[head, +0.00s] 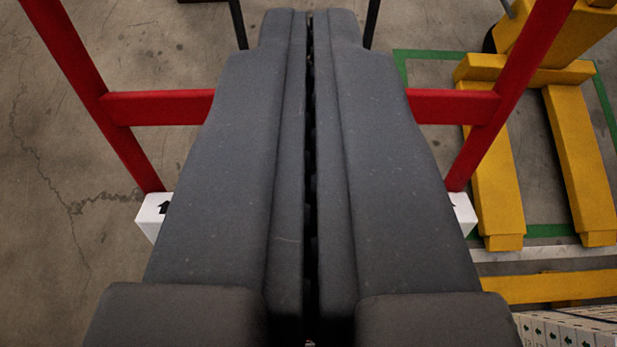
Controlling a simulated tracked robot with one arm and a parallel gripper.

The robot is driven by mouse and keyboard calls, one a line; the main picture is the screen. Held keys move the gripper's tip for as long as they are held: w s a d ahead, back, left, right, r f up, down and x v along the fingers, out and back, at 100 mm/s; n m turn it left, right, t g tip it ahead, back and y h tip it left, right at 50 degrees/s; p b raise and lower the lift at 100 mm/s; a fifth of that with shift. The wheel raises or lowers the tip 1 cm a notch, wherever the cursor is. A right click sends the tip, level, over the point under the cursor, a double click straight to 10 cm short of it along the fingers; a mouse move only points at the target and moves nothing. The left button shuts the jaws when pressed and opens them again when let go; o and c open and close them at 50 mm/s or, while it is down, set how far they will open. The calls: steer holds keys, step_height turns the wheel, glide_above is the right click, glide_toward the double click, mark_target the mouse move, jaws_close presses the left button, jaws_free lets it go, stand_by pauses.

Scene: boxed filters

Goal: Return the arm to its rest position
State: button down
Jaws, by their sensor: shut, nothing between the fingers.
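My gripper (308,35) fills the middle of the head view. Its two long dark grey fingers run side by side from the bottom edge to near the top. They are shut, with only a thin dark gap between them, and nothing is held there. The fingers hide what lies directly below and behind them. A white box (153,215) with a black arrow shows partly at the left of the fingers, and a similar white patch (462,213) shows at their right. I cannot tell if these are one box.
A red frame (160,107) has bars on both sides of my gripper. A yellow pallet truck (580,165) stands at the right by green floor lines (402,68). White boxes (560,330) with green arrows sit at the lower right, near a yellow beam (550,286). Concrete floor (60,200) is bare at left.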

steer(key=shift+s+r, duration=0.15)
steer(key=shift+s, duration=0.45)
steer(key=a+r+y, duration=0.2)
steer(key=a+r, duration=0.1)
steer(key=r, duration=0.6)
steer(key=a+r+y, duration=0.2)
steer(key=a+r, duration=0.2)
steer(key=r, duration=0.4)
steer(key=s+r+t+y, duration=0.1)
steer(key=s+r, duration=0.4)
steer(key=r, duration=0.7)
steer(key=s+r+t+y, duration=0.1)
steer(key=s+r, duration=0.4)
steer(key=r, duration=0.7)
steer(key=s+d+r+n, duration=0.2)
steer(key=s+r, duration=1.1)
steer(key=s+d+r+h, duration=0.2)
steer(key=s, duration=0.6)
steer(key=s+d+r+m+h, duration=0.1)
steer(key=s+d+r+h, duration=0.1)
steer(key=s, duration=0.7)
steer(key=shift+s+d+r+t+h, duration=0.25)
steer(key=shift+d+r+h, duration=0.2)
steer(key=shift+d, duration=0.25)
steer(key=shift+w, duration=0.1)
